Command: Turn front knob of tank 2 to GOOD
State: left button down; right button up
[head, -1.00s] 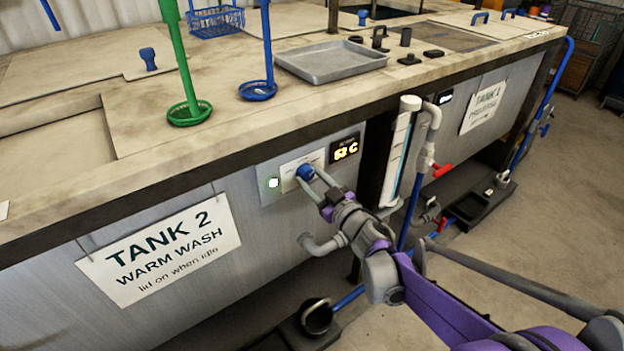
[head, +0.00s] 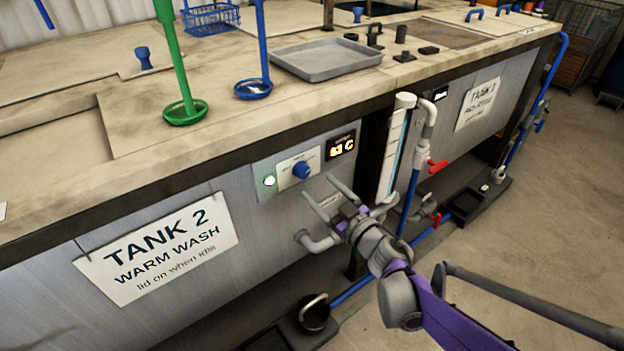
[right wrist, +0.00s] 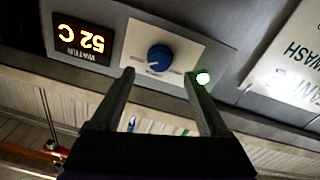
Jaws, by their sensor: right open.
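The blue front knob (head: 301,170) sits on a white plate (head: 297,168) on tank 2's grey control panel. It also shows in the right wrist view (right wrist: 160,58), where a pale pointer mark is visible; the scale words are too small to read. My right gripper (head: 318,187) is open and empty, in front of and slightly below the knob, apart from it. In the right wrist view its fingertips (right wrist: 158,73) are spread on either side of the knob's line. A green light (head: 269,181) glows beside the plate. My left gripper is out of view.
A lit temperature display (head: 341,147) is right of the knob; it reads 52 C in the wrist view. The tank 2 sign (head: 157,248) hangs left. A grey pipe (head: 318,242) juts out below, and a vertical gauge tube (head: 394,150) stands right.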

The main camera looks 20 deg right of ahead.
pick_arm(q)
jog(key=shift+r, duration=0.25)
pick_arm(e)
jog(key=v, duration=0.4)
jog(key=shift+s+d, duration=0.1)
jog(key=shift+s, duration=0.3)
jog(key=shift+f, duration=0.1)
jog(key=s+d+f+m+g+h, duration=0.4)
jog(key=s+d+m+h, duration=0.1)
jog(key=s+m+h, duration=0.3)
jog(key=s+a+f+g+y, duration=0.1)
jog(key=s+a+f+g, duration=0.25)
jog(key=s, duration=0.25)
jog(key=s+a+f+n+g, duration=0.1)
jog(key=s+a+f+g, duration=0.1)
jog(key=s+f, duration=0.35)
jog(key=s+a+f+g+y, duration=0.1)
jog(key=s+a+f+g, duration=0.15)
jog(key=s, duration=0.55)
pick_arm(q)
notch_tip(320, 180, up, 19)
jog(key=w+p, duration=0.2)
jog(key=p, duration=1.5)
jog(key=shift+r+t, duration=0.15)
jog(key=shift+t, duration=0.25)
pick_arm(e)
notch_tip(320, 180, up, 20)
jog(key=w, duration=0.2)
jog(key=shift+w, duration=0.35)
